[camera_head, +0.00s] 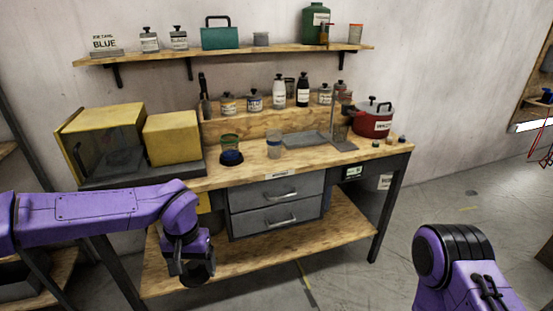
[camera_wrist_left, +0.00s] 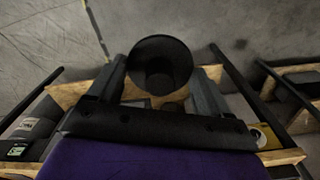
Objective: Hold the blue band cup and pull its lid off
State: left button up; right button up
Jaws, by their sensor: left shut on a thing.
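My left gripper (camera_head: 194,266) is in front of the bench, low, near the lower shelf's front edge. In the left wrist view, its fingers (camera_wrist_left: 160,85) are shut on a dark, round, cup-like thing (camera_wrist_left: 160,60) with a wide rim. No blue band shows on it; it looks nearly black. On the bench top stand a dark blue cup-like thing with a green upper part (camera_head: 231,148) and, to its right, a clear cup with a greyish-blue band (camera_head: 274,146). I cannot tell which is the blue band cup. My right gripper is out of view.
The wooden bench (camera_head: 310,158) holds yellow boxes (camera_head: 172,138) at left, a grey tray (camera_head: 306,140) and a red pot (camera_head: 373,122) at right. Bottles and jars line a riser behind. A shelf above has a card reading BLUE (camera_head: 104,44).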

aim_at(274, 136)
jog(key=z, duration=0.7)
jog(key=i, duration=0.85)
jog(key=u, duration=0.1)
